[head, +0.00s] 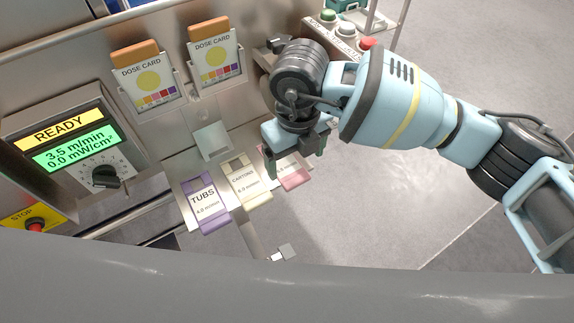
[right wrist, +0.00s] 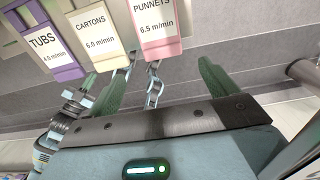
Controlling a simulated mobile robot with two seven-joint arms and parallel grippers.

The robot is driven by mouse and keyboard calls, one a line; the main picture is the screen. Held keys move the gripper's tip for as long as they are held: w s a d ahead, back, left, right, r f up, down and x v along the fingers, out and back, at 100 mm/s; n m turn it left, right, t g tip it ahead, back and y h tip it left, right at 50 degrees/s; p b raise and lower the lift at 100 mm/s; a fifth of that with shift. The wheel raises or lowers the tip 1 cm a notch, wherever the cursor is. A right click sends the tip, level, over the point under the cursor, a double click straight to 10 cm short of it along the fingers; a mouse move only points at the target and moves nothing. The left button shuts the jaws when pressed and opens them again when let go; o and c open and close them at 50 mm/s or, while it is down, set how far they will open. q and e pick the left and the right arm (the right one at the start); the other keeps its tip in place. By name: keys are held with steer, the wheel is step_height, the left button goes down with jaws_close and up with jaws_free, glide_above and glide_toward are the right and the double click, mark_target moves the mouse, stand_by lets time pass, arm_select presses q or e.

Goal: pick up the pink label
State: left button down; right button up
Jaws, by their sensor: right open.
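The pink label (head: 293,179) reads PUNNETS 6.5 m/min in the right wrist view (right wrist: 160,30). It hangs at the right end of a row of three labels; in the head view my right gripper hides its upper part. My right gripper (head: 294,157) is open and empty over it. In the right wrist view the green fingers (right wrist: 160,85) are spread wide, with the label beyond them, roughly between them and apart from both.
The cream CARTONS label (head: 246,181) is close on the left, then the purple TUBS label (head: 206,203). Two dose cards (head: 148,78) stand in holders behind. A control panel (head: 75,145) is at left. Floor right of the labels is clear.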

mark_target(297, 180)
steer(key=shift+w+d+f, duration=0.1)
steer(key=shift+d+f, duration=0.05)
steer(key=shift+f, duration=1.6)
steer(key=shift+d+f, duration=0.1)
steer(key=shift+f, duration=1.65)
steer(key=c, duration=1)
arm_select(q)
steer(key=shift+r, duration=0.1)
arm_select(e)
steer(key=shift+c, duration=0.2)
steer(key=shift+r, duration=0.1)
